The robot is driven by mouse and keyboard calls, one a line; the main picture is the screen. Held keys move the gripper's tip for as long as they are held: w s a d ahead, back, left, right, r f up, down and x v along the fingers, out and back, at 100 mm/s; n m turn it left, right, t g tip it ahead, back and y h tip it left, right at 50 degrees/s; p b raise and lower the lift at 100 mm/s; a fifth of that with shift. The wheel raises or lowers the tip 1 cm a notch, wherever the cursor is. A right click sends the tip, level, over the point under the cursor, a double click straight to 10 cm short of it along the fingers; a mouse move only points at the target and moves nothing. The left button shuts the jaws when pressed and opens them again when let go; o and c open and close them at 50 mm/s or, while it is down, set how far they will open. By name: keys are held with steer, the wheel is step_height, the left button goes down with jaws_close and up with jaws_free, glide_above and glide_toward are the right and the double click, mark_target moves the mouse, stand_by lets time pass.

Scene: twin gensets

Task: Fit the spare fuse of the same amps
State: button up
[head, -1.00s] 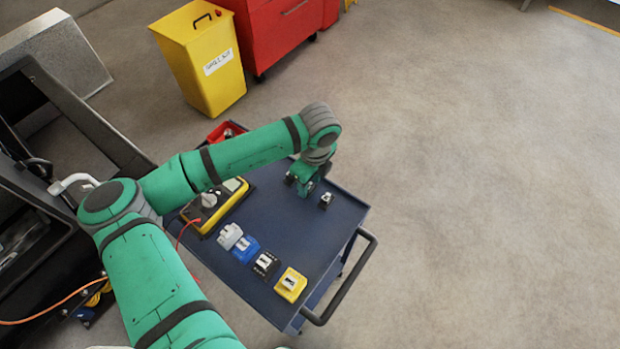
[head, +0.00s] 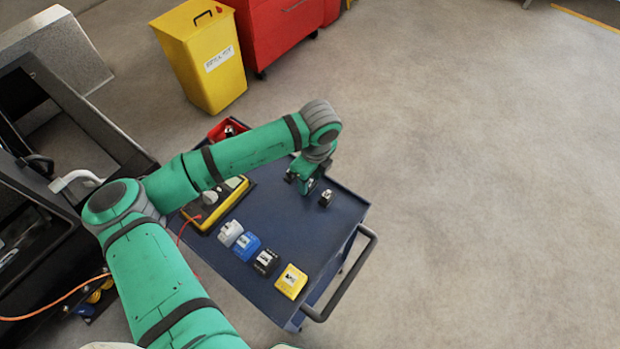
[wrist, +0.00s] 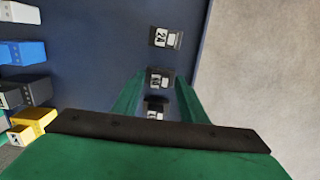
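My gripper (head: 306,185) is low over the right part of the blue cart top. In the wrist view its two green fingers (wrist: 160,88) stand apart, with a small dark fuse with a white label (wrist: 160,78) between them. I see narrow gaps beside it and no clear grip. A similar fuse (wrist: 165,38) lies beyond the fingertips; in the head view a small dark-and-white fuse (head: 326,198) lies right of my gripper. A third one (wrist: 155,107) shows nearer the wrist, partly hidden by my gripper. The labels are too small to read surely.
White (head: 230,233), blue (head: 246,247), black (head: 266,263) and yellow (head: 291,281) blocks stand in a row on the cart's (head: 276,214) near side. A yellow meter (head: 218,207) and a red tray (head: 219,131) lie left and behind. The cart handle (head: 345,285) is at right.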

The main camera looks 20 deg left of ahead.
mark_target(310, 183)
steer(key=shift+c, duration=0.3)
jaws_close()
steer(key=shift+r, duration=0.2)
steer(key=shift+r, duration=3.8)
steer(key=shift+s, duration=0.1)
